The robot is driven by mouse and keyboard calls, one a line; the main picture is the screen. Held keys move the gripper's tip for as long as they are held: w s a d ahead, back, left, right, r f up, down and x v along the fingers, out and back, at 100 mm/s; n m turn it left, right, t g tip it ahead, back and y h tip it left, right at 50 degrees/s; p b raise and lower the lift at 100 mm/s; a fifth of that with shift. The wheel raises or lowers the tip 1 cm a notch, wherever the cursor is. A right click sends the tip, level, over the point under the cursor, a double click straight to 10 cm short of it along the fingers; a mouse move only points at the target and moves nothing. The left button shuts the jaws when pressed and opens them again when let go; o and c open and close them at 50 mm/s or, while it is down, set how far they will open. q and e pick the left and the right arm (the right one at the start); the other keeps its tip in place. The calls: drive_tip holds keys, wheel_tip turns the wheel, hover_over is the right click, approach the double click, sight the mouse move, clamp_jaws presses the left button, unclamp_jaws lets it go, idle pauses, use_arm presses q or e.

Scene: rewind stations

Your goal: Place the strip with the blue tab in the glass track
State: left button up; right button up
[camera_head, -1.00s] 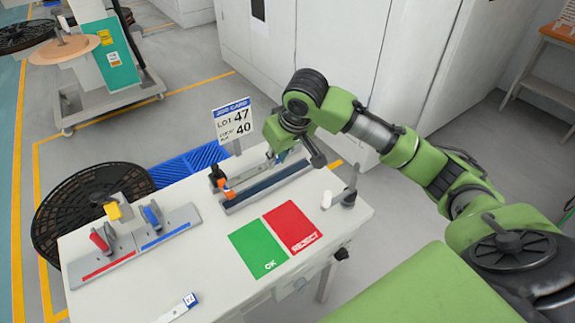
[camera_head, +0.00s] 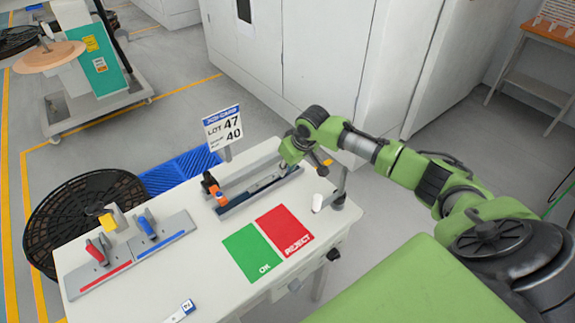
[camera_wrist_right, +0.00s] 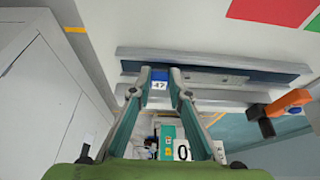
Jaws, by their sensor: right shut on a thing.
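My right gripper (camera_head: 285,166) is over the right part of the glass track (camera_head: 240,200) at the table's back edge. In the right wrist view, the right gripper (camera_wrist_right: 160,74) is shut on the blue tab (camera_wrist_right: 159,75) of a strip, marked 47. The track, grey-edged with a dark teal inside, also shows there (camera_wrist_right: 225,76), just beyond the fingertips. I cannot tell whether the strip touches it. An orange and black clamp (camera_head: 213,190) stands at the track's left end. My left gripper is out of view.
Another blue-tabbed strip (camera_head: 186,307) lies at the table's front edge. Green OK (camera_head: 249,252) and red REJECT (camera_head: 285,230) patches lie in front of the track. A lot card (camera_head: 223,129) stands behind it. A clamp fixture (camera_head: 130,251) is at left, a short post (camera_head: 339,192) at right.

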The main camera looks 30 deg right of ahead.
drive_tip(key=shift+f, duration=0.25)
drive_tip(key=shift+f, duration=0.35)
drive_tip(key=o, duration=1)
drive_tip(key=shift+c, duration=0.2)
drive_tip(key=shift+r, duration=0.2)
drive_tip(key=b+v, duration=0.1)
drive_tip(key=v, duration=1.1)
drive_tip(key=shift+r, duration=0.45)
drive_tip(key=shift+a, duration=0.1)
